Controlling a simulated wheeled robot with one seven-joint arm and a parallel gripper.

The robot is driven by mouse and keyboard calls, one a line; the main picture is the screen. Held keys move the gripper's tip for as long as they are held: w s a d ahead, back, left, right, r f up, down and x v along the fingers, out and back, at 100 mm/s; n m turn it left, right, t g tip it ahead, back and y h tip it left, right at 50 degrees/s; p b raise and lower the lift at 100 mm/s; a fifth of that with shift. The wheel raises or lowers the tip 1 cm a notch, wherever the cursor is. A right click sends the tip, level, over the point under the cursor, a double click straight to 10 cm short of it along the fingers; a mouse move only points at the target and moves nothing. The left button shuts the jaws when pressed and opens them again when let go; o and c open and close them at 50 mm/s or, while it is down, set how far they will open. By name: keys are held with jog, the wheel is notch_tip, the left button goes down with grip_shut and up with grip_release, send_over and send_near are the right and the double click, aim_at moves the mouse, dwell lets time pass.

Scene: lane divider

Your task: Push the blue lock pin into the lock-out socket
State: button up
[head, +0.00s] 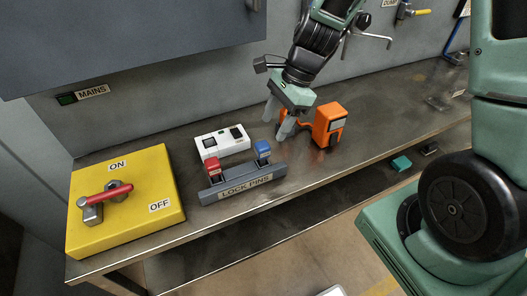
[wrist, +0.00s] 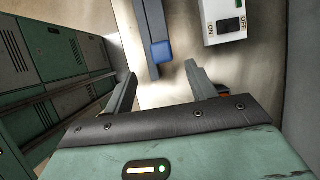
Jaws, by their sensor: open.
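The blue lock pin (head: 262,148) stands upright at the right end of the grey rack (head: 243,186) marked LOCK PINS. In the wrist view the blue pin (wrist: 161,51) shows just beyond the gap between the fingertips. My gripper (head: 278,122) is open and empty, above the bench behind and right of the pin, not touching it. Its spread fingers also show in the wrist view (wrist: 160,72). The yellow switch box (head: 160,186) has a red handle (head: 105,194) and ON and OFF labels. I cannot make out the lock-out socket.
A red pin (head: 213,168) stands at the rack's left end. A white switch unit (head: 221,146) lies behind the rack. An orange device (head: 329,122) stands close right of my gripper. The metal bench (head: 385,125) is mostly clear further right. A grey cabinet (head: 130,35) hangs above.

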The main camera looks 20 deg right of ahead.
aim_at(260, 153)
jog(key=p+x, duration=0.1)
jog(key=x, duration=0.9)
jog(key=shift+w+a+f, duration=0.15)
jog(key=shift+f, duration=0.2)
jog(key=c, duration=1.1)
